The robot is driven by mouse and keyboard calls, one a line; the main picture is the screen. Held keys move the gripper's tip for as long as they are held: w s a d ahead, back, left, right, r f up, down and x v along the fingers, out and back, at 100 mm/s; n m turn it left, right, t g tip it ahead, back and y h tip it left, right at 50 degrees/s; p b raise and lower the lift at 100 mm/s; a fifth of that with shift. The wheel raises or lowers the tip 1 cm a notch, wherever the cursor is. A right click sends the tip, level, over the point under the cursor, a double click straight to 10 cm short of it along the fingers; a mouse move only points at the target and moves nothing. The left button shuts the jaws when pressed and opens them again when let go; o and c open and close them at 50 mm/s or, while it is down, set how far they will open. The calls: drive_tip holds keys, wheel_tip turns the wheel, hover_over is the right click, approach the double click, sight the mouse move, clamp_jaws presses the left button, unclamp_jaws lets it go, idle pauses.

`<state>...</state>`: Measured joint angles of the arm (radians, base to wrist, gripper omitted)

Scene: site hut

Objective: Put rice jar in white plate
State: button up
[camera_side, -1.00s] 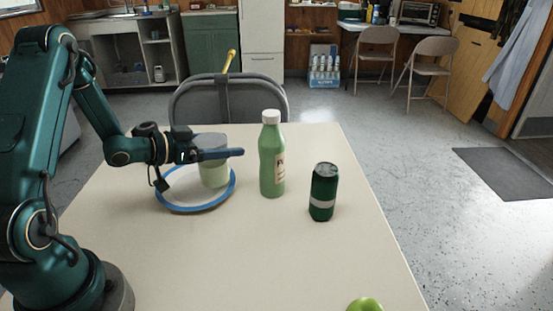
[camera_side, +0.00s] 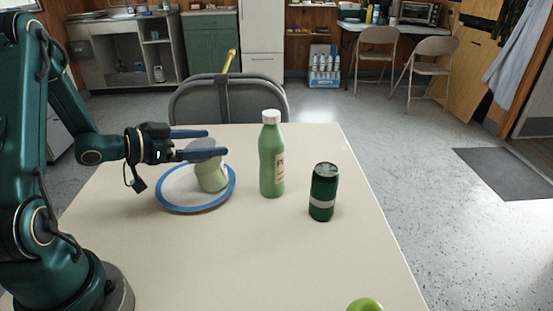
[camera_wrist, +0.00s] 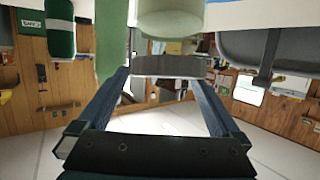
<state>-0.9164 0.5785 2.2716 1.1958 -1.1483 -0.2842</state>
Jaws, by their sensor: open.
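The rice jar (camera_side: 211,179), pale green with a grey lid, stands on the white plate (camera_side: 178,200) with a blue rim. It leans a little left, toward my arm. My gripper (camera_side: 214,142) is open, its fingers level at lid height and their tips still near the lid; the near finger hides part of the jar's top. In the wrist view the jar (camera_wrist: 172,18) shows at top centre, with its grey lid (camera_wrist: 168,66) between the open fingers (camera_wrist: 160,78). I cannot tell whether a finger touches it.
A green bottle (camera_side: 271,165) with a white cap stands just right of the plate. A dark green can (camera_side: 323,190) is farther right, and a green apple (camera_side: 365,305) lies at the front edge. The front middle of the table is clear. A grey chair (camera_side: 185,103) stands behind.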

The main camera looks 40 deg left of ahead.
drive_tip(key=shift+v, duration=1.65)
